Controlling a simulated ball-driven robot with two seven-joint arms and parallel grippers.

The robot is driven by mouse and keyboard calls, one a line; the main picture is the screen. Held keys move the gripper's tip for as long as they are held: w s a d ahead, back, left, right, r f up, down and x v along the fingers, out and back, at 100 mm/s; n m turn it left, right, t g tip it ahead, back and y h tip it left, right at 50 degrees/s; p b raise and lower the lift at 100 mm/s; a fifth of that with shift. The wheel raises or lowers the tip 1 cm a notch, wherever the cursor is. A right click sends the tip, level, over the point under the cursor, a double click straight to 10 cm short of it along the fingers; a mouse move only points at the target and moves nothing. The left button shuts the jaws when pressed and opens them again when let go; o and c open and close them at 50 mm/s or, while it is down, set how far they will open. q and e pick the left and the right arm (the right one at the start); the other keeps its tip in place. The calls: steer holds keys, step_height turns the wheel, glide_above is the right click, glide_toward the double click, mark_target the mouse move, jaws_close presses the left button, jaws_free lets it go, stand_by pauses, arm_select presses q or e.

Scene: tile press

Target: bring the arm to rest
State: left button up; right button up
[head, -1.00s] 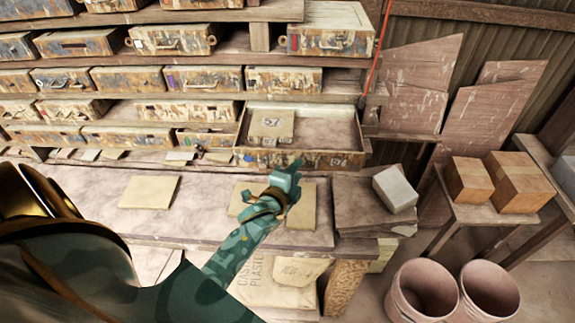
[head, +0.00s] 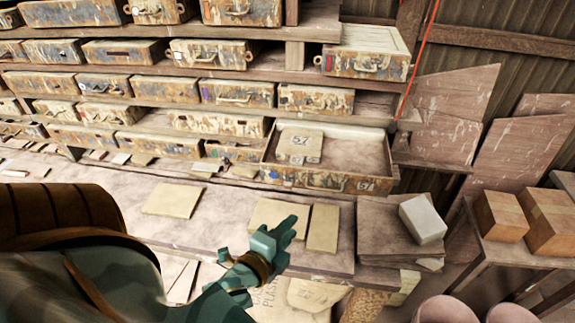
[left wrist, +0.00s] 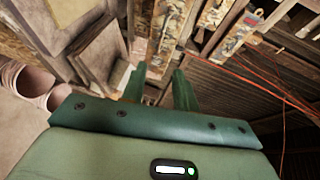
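My left gripper (head: 284,228) is over the front part of the workbench (head: 115,186) in the head view, in front of the flat tan tiles. In the left wrist view its two green fingers (left wrist: 160,88) stand apart with nothing between them. My left arm comes in from the lower left. My right gripper is in neither view.
An open drawer (head: 350,183) holds a tan block marked 57 (head: 299,146). Tan tiles (head: 172,200) lie on the bench. A pale block (head: 422,219) sits on slabs at the right. Brown boxes (head: 500,215) and buckets (head: 447,309) stand farther right.

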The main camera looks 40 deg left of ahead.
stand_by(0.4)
arm_select(q)
steer(key=s+d+f+n+g+h+b, duration=0.1)
steer(key=s+d+f+n+g+b, duration=0.3)
steer(key=f, duration=0.9)
steer(key=s+f+n+g+h+b, duration=0.15)
steer(key=s+f, duration=0.45)
steer(key=f, duration=0.7)
steer(key=s+d+f+n+g+b, duration=0.25)
steer(key=s+f+n, duration=0.2)
steer(key=f, duration=0.85)
steer(key=s+a+f+g+b, duration=0.1)
steer(key=s+f+b, duration=0.3)
steer(key=f, duration=0.4)
steer(key=s+a+f+n+g+b, duration=0.1)
steer(key=s+f+g+b, duration=0.2)
steer(key=s+f, duration=0.4)
steer(key=s+a+f+g+b, duration=0.1)
steer(key=s+f+b, duration=0.4)
steer(key=f, duration=0.5)
steer(key=shift+s+a+f+n+g+b, duration=0.2)
steer(key=shift+a+f+n+g+b, duration=0.15)
steer(key=shift+g, duration=0.55)
